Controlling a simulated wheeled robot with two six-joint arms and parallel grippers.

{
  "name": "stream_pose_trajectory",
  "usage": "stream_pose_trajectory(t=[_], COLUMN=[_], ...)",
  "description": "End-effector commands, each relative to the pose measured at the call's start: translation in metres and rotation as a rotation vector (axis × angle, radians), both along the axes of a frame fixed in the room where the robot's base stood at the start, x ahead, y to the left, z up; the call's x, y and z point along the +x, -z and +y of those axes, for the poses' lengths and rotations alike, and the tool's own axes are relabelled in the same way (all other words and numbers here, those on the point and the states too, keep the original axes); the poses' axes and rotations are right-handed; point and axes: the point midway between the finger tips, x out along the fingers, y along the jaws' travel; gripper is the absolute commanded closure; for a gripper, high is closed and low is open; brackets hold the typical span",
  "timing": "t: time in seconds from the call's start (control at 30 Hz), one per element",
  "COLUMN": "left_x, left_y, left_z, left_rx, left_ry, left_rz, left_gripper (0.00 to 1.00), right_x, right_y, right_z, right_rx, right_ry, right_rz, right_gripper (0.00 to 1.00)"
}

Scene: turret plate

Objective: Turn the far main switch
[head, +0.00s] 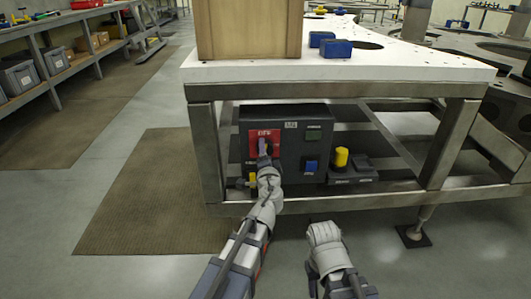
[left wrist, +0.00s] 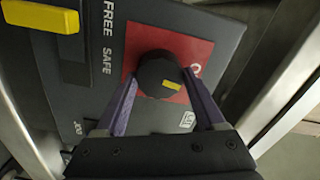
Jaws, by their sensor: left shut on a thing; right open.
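The main switch is a round black knob (left wrist: 160,75) with a yellow mark, on a red plate (head: 264,136) on the front of a dark control box (head: 290,122) under the white table. The left wrist view shows the knob between my purple left fingers, one on each side. My left gripper (head: 263,147) is shut on the knob; in the head view its fingers and hand partly cover it. My right gripper (head: 324,234) is apart from the box, low in front of it; its fingertips are hard to make out in the head view.
A yellow handle (left wrist: 40,15) sits beside FREE and SAFE lettering. Metal table legs (head: 205,150) flank the space. Floor in front is clear.

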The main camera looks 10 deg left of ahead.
Motion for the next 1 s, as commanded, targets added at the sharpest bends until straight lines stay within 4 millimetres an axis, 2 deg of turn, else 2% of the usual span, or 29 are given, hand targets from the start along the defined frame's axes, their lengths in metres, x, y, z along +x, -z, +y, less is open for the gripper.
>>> stream_pose_trajectory(t=[0.4,0.93,0.97,1.0], left_x=[-0.0011,-0.0012,-0.0011,-0.0012], left_y=[0.0004,0.0006,0.0005,0.0004], left_z=[0.0004,0.0005,0.0004,0.0004], left_rx=[-0.148,-0.166,-0.166,-0.164], left_ry=[-0.001,-0.001,-0.001,-0.001], left_rz=[-0.039,-0.043,-0.043,-0.043], left_gripper=[0.84,0.84,0.25,0.21], right_x=[0.0000,0.0000,0.0000,0.0000], right_y=[0.0002,0.0002,0.0002,0.0002], right_z=[0.0000,0.0000,0.0000,0.0000], right_rx=[0.000,0.000,0.000,0.000], right_ry=[0.000,0.000,0.000,0.000], right_rz=[0.000,0.000,0.000,0.000], right_gripper=[0.50,0.50,0.50,0.50])
